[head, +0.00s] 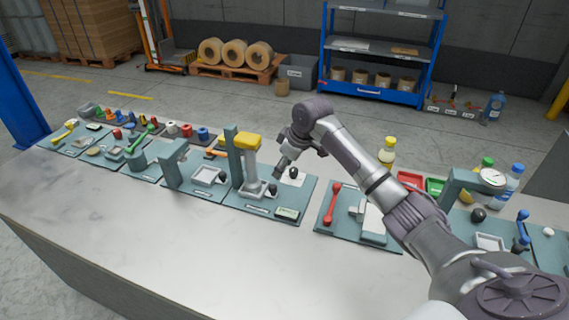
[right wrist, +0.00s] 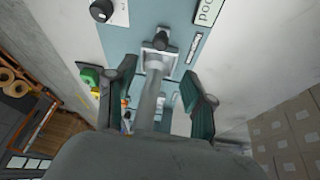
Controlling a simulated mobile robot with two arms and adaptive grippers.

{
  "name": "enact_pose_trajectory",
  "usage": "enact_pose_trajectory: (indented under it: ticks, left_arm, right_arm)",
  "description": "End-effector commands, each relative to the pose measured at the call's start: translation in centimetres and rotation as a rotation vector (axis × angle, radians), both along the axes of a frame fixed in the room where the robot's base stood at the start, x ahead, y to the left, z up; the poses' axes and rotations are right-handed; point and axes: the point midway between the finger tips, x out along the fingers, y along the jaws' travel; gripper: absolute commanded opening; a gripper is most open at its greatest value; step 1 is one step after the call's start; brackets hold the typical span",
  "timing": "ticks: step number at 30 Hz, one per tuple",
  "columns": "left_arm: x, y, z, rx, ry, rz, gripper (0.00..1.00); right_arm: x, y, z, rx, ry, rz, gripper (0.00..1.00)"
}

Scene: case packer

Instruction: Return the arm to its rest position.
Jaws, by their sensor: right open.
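My right arm (head: 345,150) reaches in from the right over the table. Its gripper (head: 280,168) points down beside a grey device with a yellow top (head: 249,160). It is open and holds nothing. In the right wrist view, the two dark green-padded fingers (right wrist: 163,98) stand apart. A grey rod (right wrist: 149,100) shows between them, above a pale square base with a dark knob (right wrist: 160,42). Whether the fingers touch anything there is hidden. My left gripper is not in view.
Teal boards with small fixtures line the table (head: 110,215). A red handle (head: 333,203) stands right of the gripper. Bottles (head: 387,153) and a gauge stand (head: 470,180) are farther right. The table's near part is clear. A blue shelf (head: 380,50) stands behind.

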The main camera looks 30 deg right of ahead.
Motion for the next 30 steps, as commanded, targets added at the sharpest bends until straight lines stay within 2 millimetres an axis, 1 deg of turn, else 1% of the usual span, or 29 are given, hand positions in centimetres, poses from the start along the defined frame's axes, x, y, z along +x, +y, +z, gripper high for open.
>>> enact_pose_trajectory:
  ticks: [1,5,20,23,25,26,30]
  left_arm:
    - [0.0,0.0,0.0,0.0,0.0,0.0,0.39]
    - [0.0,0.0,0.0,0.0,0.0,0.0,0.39]
    - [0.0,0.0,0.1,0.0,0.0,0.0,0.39]
    - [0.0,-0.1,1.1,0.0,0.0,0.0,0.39]
    - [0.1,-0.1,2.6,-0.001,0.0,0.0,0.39]
    - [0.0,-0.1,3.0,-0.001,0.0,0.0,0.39]
    - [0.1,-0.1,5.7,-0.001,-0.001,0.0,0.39]
  right_arm:
    - [-0.2,-0.1,0.5,-0.001,-0.001,0.001,0.53]
    - [-0.4,-0.1,1.0,0.0,0.0,0.001,0.53]
    - [-0.4,-0.2,1.2,0.0,0.0,0.001,0.53]
    - [-0.4,-0.2,2.2,0.0,0.0,0.001,0.53]
    - [-0.4,-0.2,3.8,-0.001,-0.002,0.001,0.53]
    - [-0.4,-0.2,4.1,0.0,0.0,0.001,0.53]
    - [-0.4,-0.2,6.8,0.0,0.0,0.001,0.53]
